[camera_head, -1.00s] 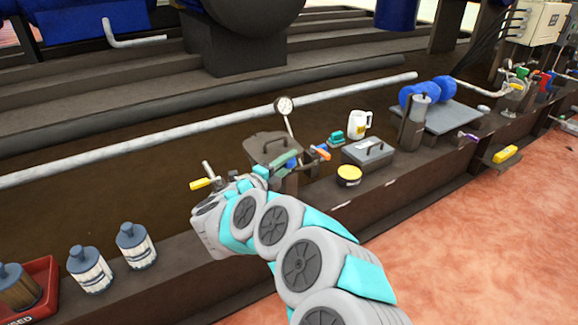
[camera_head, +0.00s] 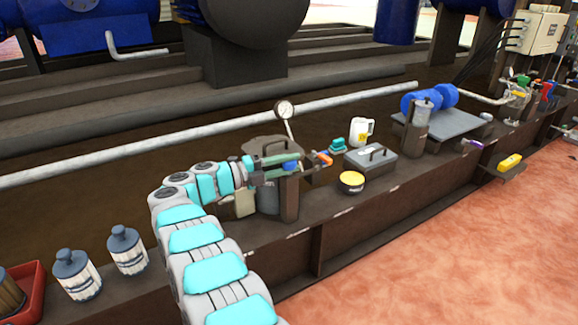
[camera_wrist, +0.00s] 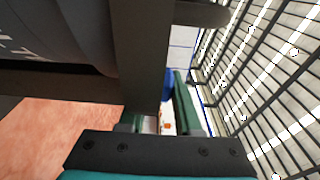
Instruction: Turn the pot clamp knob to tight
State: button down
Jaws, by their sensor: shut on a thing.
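The pot (camera_head: 268,197) is a grey vessel with a dark lid (camera_head: 262,146), standing behind my arm on the dark ledge. A dark upright post (camera_head: 289,203) stands at its right side. My gripper (camera_head: 296,163) reaches in from the left above this post, with its green fingers shut on a small blue knob (camera_head: 290,167), which I take as the clamp knob. In the wrist view, blue (camera_wrist: 168,84) shows beside my right finger (camera_wrist: 184,105); a dark bar hides most of the space around the left finger. The knob's marking is not readable.
An orange-ended part (camera_head: 325,160) sits just right of my gripper. A pressure gauge (camera_head: 285,110) rises behind. Two bottles (camera_head: 78,275) (camera_head: 127,250) stand at left.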

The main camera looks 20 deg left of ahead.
jog(key=shift+m+g+h+p, duration=0.4)
jog(key=shift+m+g+h, duration=0.4)
jog(key=shift+g, duration=0.2)
jog(key=c, duration=0.9)
grip_release()
